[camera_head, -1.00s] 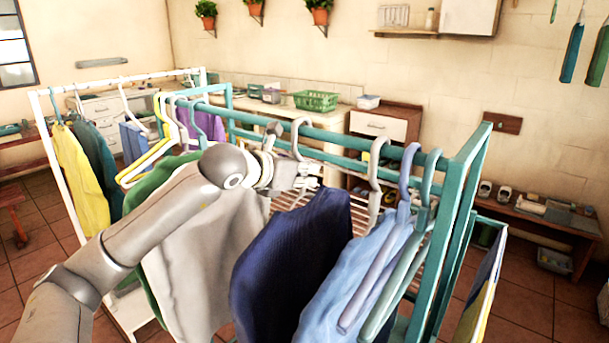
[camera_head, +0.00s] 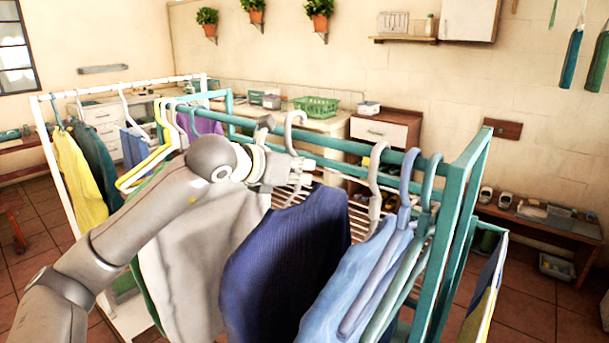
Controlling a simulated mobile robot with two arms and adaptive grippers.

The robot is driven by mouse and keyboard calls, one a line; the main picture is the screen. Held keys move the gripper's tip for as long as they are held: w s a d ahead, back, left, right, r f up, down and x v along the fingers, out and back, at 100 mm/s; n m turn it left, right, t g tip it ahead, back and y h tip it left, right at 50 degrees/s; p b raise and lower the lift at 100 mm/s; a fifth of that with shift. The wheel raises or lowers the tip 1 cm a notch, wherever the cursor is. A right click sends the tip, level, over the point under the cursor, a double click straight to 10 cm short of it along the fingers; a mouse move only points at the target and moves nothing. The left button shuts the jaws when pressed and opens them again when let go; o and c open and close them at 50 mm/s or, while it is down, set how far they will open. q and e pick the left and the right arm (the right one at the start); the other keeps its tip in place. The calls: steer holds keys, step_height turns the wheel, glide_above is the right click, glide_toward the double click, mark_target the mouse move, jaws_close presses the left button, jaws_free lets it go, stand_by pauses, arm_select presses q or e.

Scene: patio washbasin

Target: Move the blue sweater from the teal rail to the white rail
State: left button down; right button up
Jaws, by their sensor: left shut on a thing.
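The dark blue sweater (camera_head: 285,262) hangs from a grey hanger (camera_head: 294,122) at the teal rail (camera_head: 345,146). The hook rises above the rail bar; I cannot tell whether it is clear of it. My left gripper (camera_head: 292,174) is shut on this hanger just below the hook, over the sweater's neck; its fingertips are partly hidden. The white rail (camera_head: 120,82) stands behind at the left, with a yellow garment (camera_head: 78,178) and a dark green one (camera_head: 98,170) on it. My right gripper is not in view.
A pale grey garment (camera_head: 195,255) hangs close left of the sweater, and a light blue one (camera_head: 350,285) close right. Empty yellow and white hangers (camera_head: 150,165) crowd the teal rail's far end. The white bar has bare stretches between its hangers.

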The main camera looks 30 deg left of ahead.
arm_select(q)
steer(key=s+b, duration=0.4)
steer(key=s, duration=0.1)
steer(key=s+b, duration=0.2)
steer(key=shift+s+a+r, duration=0.2)
steer(key=shift+s+a, duration=0.1)
steer(key=shift+s+r+b, duration=0.25)
steer(key=shift+s+b, duration=0.05)
steer(key=shift+s, duration=0.1)
